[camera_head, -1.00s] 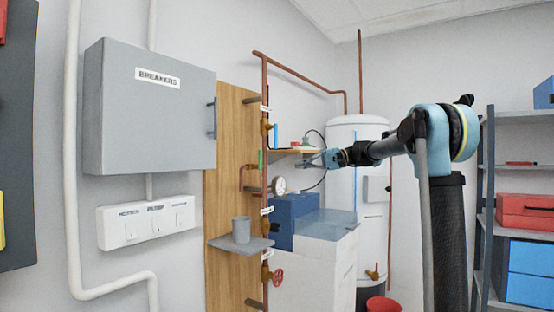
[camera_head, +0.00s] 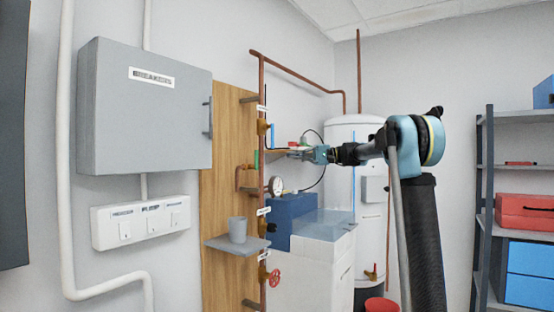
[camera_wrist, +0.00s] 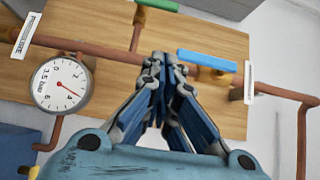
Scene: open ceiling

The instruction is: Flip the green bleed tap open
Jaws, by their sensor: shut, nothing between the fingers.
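The green tap handle (camera_wrist: 158,5) shows at the top edge of the wrist view, on a short copper branch pipe (camera_wrist: 136,34). It lies crosswise to that branch and is partly cut off by the frame. In the head view it is a small green strip (camera_head: 257,160) on the wooden board. My gripper (camera_wrist: 163,62) is shut and empty. Its fingertips overlap the main copper pipe in the wrist view, below the green handle and left of the blue handle; contact cannot be told. In the head view my gripper (camera_head: 293,153) is right of the pipes.
A blue tap handle (camera_wrist: 207,60) lies along the main pipe close by my fingertips. A round pressure gauge (camera_wrist: 60,83) is on the left. A red valve wheel (camera_head: 273,277) is lower down.

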